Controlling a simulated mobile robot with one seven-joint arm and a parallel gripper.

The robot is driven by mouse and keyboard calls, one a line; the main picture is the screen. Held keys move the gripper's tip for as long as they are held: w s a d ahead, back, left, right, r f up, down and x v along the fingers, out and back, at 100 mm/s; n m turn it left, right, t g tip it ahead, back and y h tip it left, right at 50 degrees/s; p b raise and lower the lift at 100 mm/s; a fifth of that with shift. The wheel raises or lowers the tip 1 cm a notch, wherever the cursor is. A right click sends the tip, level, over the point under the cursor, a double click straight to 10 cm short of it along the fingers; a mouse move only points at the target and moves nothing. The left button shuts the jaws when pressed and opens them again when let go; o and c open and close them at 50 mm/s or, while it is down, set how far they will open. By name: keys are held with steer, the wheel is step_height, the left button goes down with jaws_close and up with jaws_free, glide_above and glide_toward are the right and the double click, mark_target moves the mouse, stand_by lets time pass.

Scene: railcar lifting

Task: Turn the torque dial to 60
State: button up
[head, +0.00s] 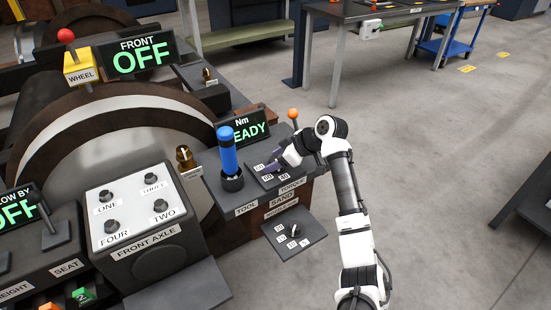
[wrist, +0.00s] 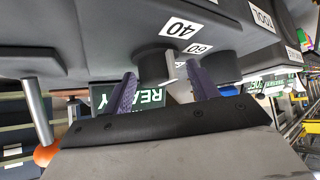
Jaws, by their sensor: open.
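The torque dial is a dark round knob with a white pointer; it shows in the wrist view (wrist: 153,64). In the head view my gripper (head: 277,160) covers most of it on the torque panel (head: 265,184). My gripper's two purple fingers (wrist: 164,90) are open in the wrist view, one on each side of the knob. I cannot tell whether they touch it. A 40 label (wrist: 181,27) and a partly hidden 60 label (wrist: 198,49) lie beside the knob. The pointer's exact reading is unclear. The Nm display (head: 243,130) reads READY, partly hidden in the head view.
A blue-handled tool (head: 228,152) stands in its holder just left of the torque panel. An orange-topped lever (head: 293,115) rises behind my gripper. A lower dial panel (head: 294,236) sits in front. The front axle box (head: 145,215) is at left. Open floor lies at right.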

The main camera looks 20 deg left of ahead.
steer(key=shift+f, duration=0.1)
steer(key=c, duration=1)
steer(key=m+t+p, duration=0.1)
steer(key=m+t, duration=0.1)
steer(key=m+t+h+p, duration=0.1)
steer(key=m+t+p, duration=0.1)
steer(key=m, duration=0.1)
steer(key=shift+a+r, duration=0.15)
steer(key=shift+r, duration=0.05)
steer(key=m+t+h+p, duration=0.1)
steer(key=m, duration=0.1)
steer(key=m+t+h+p, duration=0.1)
steer(key=m+p, duration=0.1)
steer(key=shift+m+t, duration=0.3)
steer(key=shift+m+t+h+p, duration=0.5)
steer(key=shift+m+h+p, duration=0.3)
steer(key=shift+m+p, duration=0.25)
steer(key=shift+f, duration=0.1)
